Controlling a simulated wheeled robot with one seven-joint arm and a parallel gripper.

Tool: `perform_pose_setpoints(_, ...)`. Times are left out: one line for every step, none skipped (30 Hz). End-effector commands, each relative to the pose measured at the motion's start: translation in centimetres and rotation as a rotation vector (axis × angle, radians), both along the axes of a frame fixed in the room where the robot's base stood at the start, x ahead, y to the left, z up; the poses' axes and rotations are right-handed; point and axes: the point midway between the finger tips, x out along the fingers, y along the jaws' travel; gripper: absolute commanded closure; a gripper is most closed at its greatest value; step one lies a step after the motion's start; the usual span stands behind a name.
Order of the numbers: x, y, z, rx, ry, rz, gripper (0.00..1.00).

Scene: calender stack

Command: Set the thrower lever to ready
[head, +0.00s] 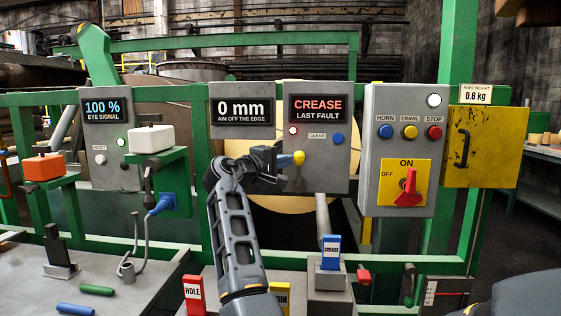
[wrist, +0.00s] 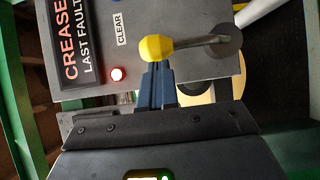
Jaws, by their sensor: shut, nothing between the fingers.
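A yellow-knobbed lever (head: 299,158) stands out from the lower part of the grey panel (head: 322,160) with the sign "CREASE LAST FAULT". No label on it naming a thrower or a ready position can be read. In the wrist view its yellow knob (wrist: 157,47) sits on a grey rod running right to a dark round mount (wrist: 222,44). My gripper (head: 285,161) is shut and empty, with its blue fingertips right at the knob. In the wrist view the shut fingers (wrist: 157,78) end against or just short of the knob; contact cannot be told.
A red light (wrist: 117,74) glows on the same panel, near a blue CLEAR button (head: 338,139). To the right, a grey box (head: 371,208) carries HORN, CRAWL and STOP buttons and a red switch (head: 407,189). Blue CREASE (head: 331,251) and red HOLE (head: 194,294) blocks stand below.

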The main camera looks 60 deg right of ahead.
Motion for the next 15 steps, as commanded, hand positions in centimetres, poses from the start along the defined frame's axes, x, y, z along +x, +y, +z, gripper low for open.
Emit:
perform_pose_setpoints(0.00, 0.01, -0.01, 0.000, 0.000, 0.000, 1.00)
perform_pose_setpoints(0.00, 0.01, 0.00, 0.000, 0.000, 0.000, 1.00)
perform_pose_setpoints(0.00, 0.01, 0.00, 0.000, 0.000, 0.000, 1.00)
perform_pose_setpoints(-0.01, 0.01, 0.02, 0.001, -0.001, 0.000, 1.00)
perform_pose_setpoints(-0.02, 0.00, 0.04, 0.002, -0.002, 0.000, 1.00)
perform_pose_setpoints(-0.05, -0.01, 0.08, 0.002, -0.005, -0.001, 1.00)
perform_pose_setpoints(-0.10, -0.02, 0.12, 0.004, -0.010, -0.001, 1.00)
perform_pose_setpoints(-0.14, -0.04, 0.17, 0.005, -0.014, -0.001, 1.00)
perform_pose_setpoints(-0.23, -0.07, 0.25, 0.009, -0.023, -0.001, 1.00)
perform_pose_setpoints(-0.31, -0.10, 0.32, 0.012, -0.032, -0.001, 1.00)
perform_pose_setpoints(-0.38, -0.14, 0.38, 0.016, -0.042, -0.001, 1.00)
perform_pose_setpoints(-0.51, -0.20, 0.47, 0.022, -0.055, -0.001, 1.00)
perform_pose_setpoints(-0.60, -0.23, 0.50, 0.025, -0.064, -0.001, 1.00)
perform_pose_setpoints(-0.67, -0.26, 0.53, 0.028, -0.072, -0.001, 1.00)
perform_pose_setpoints(-0.80, -0.32, 0.62, 0.034, -0.085, -0.001, 1.00)
